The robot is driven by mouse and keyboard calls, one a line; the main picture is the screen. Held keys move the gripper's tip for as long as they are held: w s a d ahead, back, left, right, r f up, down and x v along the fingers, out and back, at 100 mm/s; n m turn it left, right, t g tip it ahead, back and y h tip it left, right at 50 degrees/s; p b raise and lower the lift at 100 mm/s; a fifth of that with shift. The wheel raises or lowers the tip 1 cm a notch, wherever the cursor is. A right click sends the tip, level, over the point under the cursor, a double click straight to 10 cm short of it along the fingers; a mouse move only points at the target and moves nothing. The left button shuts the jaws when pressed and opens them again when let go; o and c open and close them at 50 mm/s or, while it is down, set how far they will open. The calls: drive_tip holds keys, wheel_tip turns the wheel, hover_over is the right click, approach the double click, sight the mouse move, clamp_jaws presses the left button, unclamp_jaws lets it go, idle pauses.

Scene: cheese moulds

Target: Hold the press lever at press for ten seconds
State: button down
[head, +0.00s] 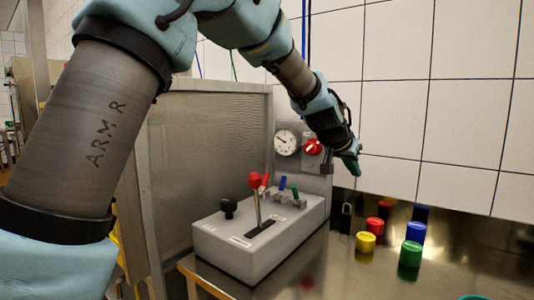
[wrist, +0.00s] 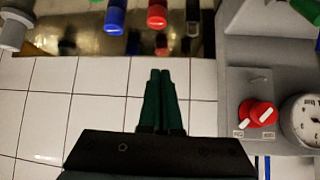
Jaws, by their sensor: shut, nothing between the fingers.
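The lever with a red ball top (head: 255,181) stands nearly upright, leaning slightly left, in a dark slot on a pale grey control box (head: 228,245). Which marked position it is at cannot be read. My gripper (head: 354,168) is in the air, right of and above the box, in front of the tiled wall. It is apart from the lever. In the wrist view my gripper (wrist: 160,76) has its two dark green fingers together with nothing between them. I cannot pick out the red-topped lever in the wrist view.
The box also carries a black knob (head: 229,207) and small red, blue and green-tipped levers. A panel behind has a gauge (head: 286,142) and red knob (head: 312,147). Coloured cylinders, including a yellow one (head: 365,242), stand on the metal table. A metal partition (head: 205,150) stands behind left.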

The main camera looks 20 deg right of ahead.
drive_tip(key=w+a+r+m+g+y+p, duration=0.1)
drive_tip(key=w+a+r+m+y+p, duration=0.15)
drive_tip(key=a+r+y, duration=0.5)
drive_tip(key=w+a+r+m+g+y+p, duration=0.1)
drive_tip(key=w+a+r+y+p, duration=0.3)
drive_tip(key=a, duration=0.7)
drive_tip(key=a+f+h+p, duration=0.2)
drive_tip(key=a+f, duration=0.2)
drive_tip(key=f, duration=0.5)
drive_tip(key=shift+s+f, duration=0.3)
drive_tip(key=shift+a, duration=0.1)
